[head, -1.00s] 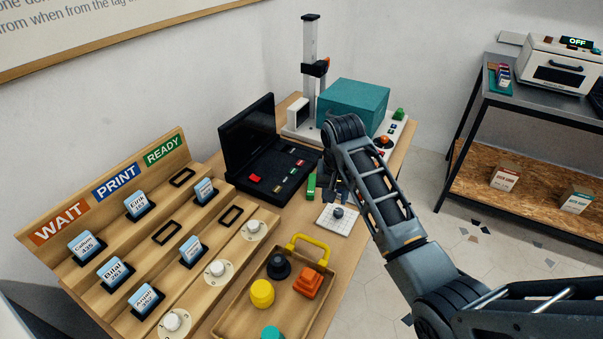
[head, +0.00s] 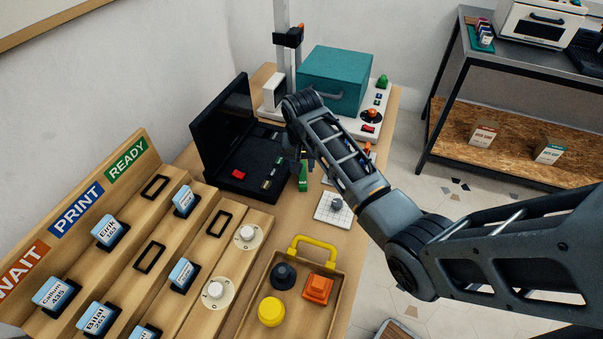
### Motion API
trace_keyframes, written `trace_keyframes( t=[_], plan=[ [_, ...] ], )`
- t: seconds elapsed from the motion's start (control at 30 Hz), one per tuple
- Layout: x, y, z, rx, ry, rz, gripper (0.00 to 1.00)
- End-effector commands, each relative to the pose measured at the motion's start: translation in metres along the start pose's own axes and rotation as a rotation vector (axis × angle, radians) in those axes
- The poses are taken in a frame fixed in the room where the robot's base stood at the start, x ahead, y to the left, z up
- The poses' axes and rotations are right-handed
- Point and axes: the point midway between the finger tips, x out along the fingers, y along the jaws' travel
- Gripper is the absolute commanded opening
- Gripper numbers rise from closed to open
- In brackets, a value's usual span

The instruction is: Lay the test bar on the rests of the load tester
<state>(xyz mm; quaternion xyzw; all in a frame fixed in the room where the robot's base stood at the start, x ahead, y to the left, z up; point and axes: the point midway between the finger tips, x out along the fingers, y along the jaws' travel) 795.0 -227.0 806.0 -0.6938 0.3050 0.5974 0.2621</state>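The load tester (head: 269,110) looks to be the white-based machine at the back of the bench, with a grey column and a teal box-shaped cover (head: 335,75). I cannot see its rests. An open black case (head: 235,186) lies in front of it, with several small coloured pieces inside; I cannot tell whether one is the test bar. A green upright piece (head: 303,180) stands beside the case's right edge. My gripper (head: 301,157) points down by the case's right edge, just above or behind the green piece. My arm hides much of it, and its fingers are too small to read.
A stepped wooden rack (head: 196,262) with name cards fills the left front. A wooden tray (head: 245,325) with a yellow handle holds coloured knobs. A small white tile (head: 328,215) lies near my arm. A metal shelf unit (head: 450,110) stands at right, across open floor.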

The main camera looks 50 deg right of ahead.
Motion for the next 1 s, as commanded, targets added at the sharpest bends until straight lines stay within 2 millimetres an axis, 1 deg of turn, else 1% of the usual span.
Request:
trace_keyframes(
  t=[0.1,0.2,0.47,0.87,1.0],
  plan=[
    [0.017,0.002,0.001,0.001,-0.002,0.002,0.38],
    [0.025,0.001,0.001,0.001,0.000,0.001,0.38],
    [0.028,0.001,0.001,0.001,0.001,-0.001,0.38],
    [0.028,0.001,0.001,0.001,0.001,-0.001,0.01],
    [0.027,0.001,0.001,0.001,0.001,-0.001,0.00]
  ],
)
